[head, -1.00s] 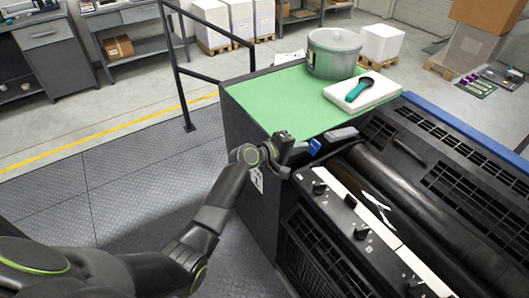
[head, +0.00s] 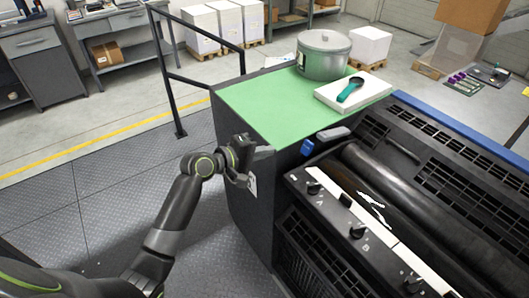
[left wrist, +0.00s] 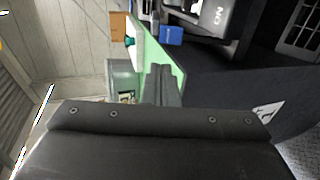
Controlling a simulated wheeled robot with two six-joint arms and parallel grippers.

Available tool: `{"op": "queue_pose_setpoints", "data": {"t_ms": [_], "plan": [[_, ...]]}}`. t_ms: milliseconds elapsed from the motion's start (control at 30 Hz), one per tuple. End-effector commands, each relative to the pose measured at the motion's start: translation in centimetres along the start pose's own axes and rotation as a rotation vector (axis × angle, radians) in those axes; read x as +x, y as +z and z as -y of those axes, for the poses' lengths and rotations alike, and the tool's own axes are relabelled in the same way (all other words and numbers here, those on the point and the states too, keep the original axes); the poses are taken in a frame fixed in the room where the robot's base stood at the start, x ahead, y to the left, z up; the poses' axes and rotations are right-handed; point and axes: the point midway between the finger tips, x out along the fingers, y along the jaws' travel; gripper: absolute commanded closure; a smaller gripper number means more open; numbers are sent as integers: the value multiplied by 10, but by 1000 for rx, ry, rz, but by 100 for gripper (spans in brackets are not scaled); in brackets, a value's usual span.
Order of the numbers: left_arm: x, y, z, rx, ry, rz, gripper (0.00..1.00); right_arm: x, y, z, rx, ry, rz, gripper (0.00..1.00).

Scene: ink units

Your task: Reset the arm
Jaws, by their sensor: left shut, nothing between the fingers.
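My left gripper (head: 243,160) is at the near left side of the press, beside the front corner of the green-topped cabinet. It is shut and empty. In the left wrist view its dark fingers (left wrist: 161,86) point toward the green top (left wrist: 139,34), with nothing held between them. My left arm (head: 172,225) reaches up from the lower left of the head view. My right gripper does not show in any view.
The green work surface (head: 262,108) carries a metal pot (head: 323,58) and a white block (head: 374,92) with a teal-handled tool (head: 350,90). A blue object (head: 307,147) sits beside the black press rollers (head: 385,180). A black railing (head: 163,70) stands behind. Floor plates at left are clear.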

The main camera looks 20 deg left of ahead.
Motion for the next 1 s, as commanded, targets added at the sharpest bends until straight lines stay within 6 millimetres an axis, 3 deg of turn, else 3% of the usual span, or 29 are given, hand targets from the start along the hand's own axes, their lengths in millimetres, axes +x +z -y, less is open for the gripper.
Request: {"op": "queue_pose_setpoints", "data": {"t_ms": [433,567,667,833,1000], "plan": [[0,0,0,0,-1,0,100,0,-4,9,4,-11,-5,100],[3,-6,22,5,-32,-24,100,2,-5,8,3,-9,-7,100],[6,-18,69,21,-103,-75,100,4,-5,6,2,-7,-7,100],[0,-33,195,103,-307,-172,100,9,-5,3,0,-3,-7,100],[-30,-25,323,220,-534,-203,100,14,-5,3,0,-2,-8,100]]}}
